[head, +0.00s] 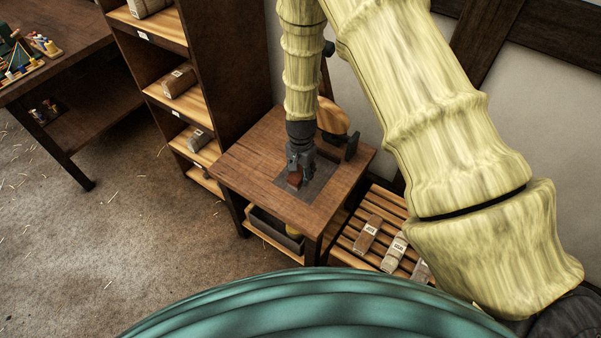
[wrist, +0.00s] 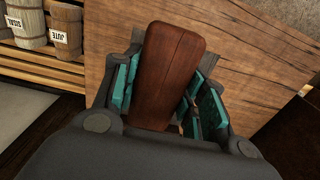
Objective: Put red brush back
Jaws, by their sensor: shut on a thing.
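My gripper (head: 298,170) points down over the small wooden table (head: 250,160). It is shut on the red brush (head: 294,180), a reddish-brown wooden block. In the wrist view the brush (wrist: 168,75) stands between the teal finger pads, with its long smooth face toward the camera. A dark grey mat or inset (head: 322,186) lies on the tabletop beneath and beside the gripper. I cannot tell whether the brush touches it. The brush's underside is hidden.
A dark upright piece (head: 350,148) and a rounded wooden piece (head: 332,118) stand at the table's back. A grey bin (head: 275,228) sits on its lower shelf. A shelf unit (head: 235,60) stands left, and a slatted rack (head: 350,240) with labelled bundles right. Floor at left is open.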

